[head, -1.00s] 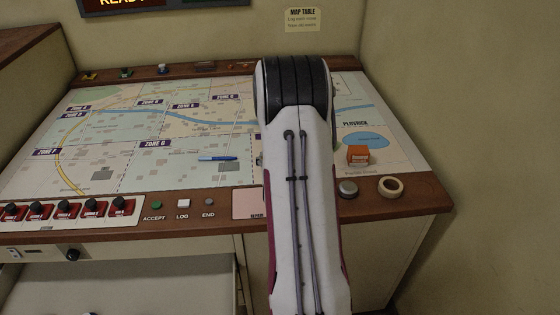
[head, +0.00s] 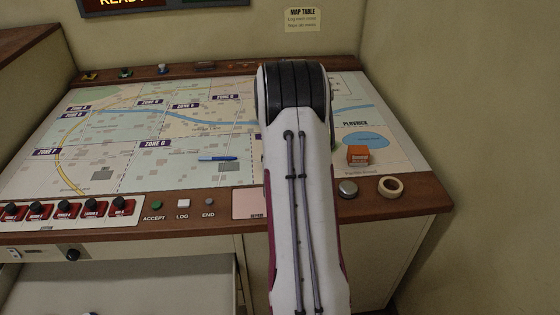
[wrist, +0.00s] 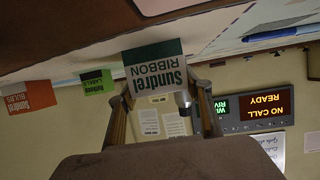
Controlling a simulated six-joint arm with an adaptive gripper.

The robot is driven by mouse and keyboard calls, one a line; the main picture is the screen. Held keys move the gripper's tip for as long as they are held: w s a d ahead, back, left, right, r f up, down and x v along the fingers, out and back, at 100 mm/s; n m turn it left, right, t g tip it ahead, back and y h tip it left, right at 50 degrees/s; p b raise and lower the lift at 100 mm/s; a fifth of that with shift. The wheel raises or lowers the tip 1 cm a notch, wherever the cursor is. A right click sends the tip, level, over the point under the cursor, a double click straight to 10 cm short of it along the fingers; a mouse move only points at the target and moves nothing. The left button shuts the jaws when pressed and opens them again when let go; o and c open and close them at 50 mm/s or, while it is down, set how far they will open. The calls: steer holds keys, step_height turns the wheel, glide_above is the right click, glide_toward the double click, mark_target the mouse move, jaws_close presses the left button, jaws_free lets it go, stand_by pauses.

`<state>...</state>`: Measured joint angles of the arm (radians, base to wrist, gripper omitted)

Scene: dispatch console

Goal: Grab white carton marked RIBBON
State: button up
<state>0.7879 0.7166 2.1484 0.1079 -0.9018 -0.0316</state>
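The carton marked "Sundrel RIBBON" (wrist: 158,72) shows upside down in the wrist view, with a pale face and a dark green band. My gripper (wrist: 162,88) has its two fingers spread, one toward each side of this carton. The carton lies at or just beyond the fingertips; I cannot tell whether they touch it. In the head view my arm hides both the gripper and this carton.
An orange carton marked BULBS (wrist: 28,97) and a green LABELS carton (wrist: 95,82) stand nearby. The orange one (head: 358,156) is on the map table (head: 110,165), near a tape roll (head: 390,187) and a round knob (head: 348,188). A blue pen (head: 217,158) lies left.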

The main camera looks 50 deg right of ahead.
steer(key=shift+r, duration=0.2)
steer(key=shift+c, duration=0.4)
steer(key=shift+r, duration=4.85)
